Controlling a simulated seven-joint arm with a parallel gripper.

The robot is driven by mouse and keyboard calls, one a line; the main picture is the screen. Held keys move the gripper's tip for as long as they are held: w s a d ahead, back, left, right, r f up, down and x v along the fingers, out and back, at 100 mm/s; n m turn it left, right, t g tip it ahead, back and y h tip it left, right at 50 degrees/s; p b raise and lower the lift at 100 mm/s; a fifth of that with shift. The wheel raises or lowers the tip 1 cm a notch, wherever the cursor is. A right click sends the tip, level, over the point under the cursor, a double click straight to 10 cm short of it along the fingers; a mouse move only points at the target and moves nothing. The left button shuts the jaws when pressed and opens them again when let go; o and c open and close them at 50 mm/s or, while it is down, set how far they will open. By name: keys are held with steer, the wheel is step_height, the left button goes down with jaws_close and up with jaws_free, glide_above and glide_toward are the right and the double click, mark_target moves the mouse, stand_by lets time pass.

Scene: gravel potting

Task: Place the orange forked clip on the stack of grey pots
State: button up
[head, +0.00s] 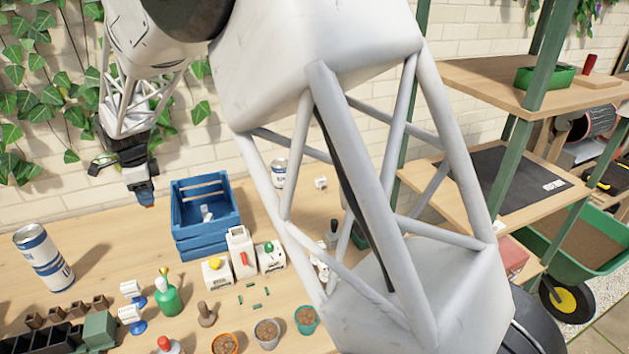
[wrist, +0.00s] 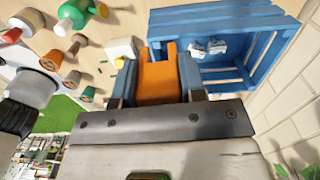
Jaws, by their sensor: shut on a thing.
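My gripper (head: 146,201) hangs above the bench at the left, beside the blue crate and higher than it. In the wrist view, the orange forked clip (wrist: 160,82) sits between my two blue fingers, which are shut on it. Its two prongs point away from the wrist, toward the crate's edge in that picture. In the head view the clip is too small to make out. A grey pot (head: 266,333) with brown fill stands at the front of the bench. I cannot make out a stack of grey pots; my arm hides part of the bench.
The blue crate (head: 206,239) holds small white things. A white-and-blue can (head: 43,257) stands at the left. Bottles, white containers, an orange pot (head: 225,343) and a teal pot (head: 306,319) crowd the front. Bare wood lies between the can and crate.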

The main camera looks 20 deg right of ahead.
steer(key=s+d+m, duration=0.2)
steer(key=d+m, duration=0.3)
steer(key=d, duration=2.8)
steer(key=s+d+m, duration=0.2)
steer(key=s+d, duration=0.4)
steer(key=d, duration=0.5)
steer(key=s+d+m, duration=0.2)
steer(key=s+d, duration=0.3)
steer(key=d, duration=0.6)
step_height(320, 180, down, 5)
steer(key=shift+a+f, duration=0.1)
steer(key=shift+w, duration=0.1)
steer(key=w+d, duration=0.2)
steer(key=w, duration=0.3)
steer(key=w+d+f, duration=0.1)
steer(key=w+d, duration=0.1)
steer(key=w, duration=0.2)
steer(key=w+d, duration=0.2)
steer(key=w, duration=0.3)
steer(key=shift+w+f, duration=0.25)
steer(key=shift+w, duration=0.05)
steer(key=shift+f, duration=0.1)
steer(key=shift+f, duration=1.65)
steer(key=shift+f, duration=0.15)
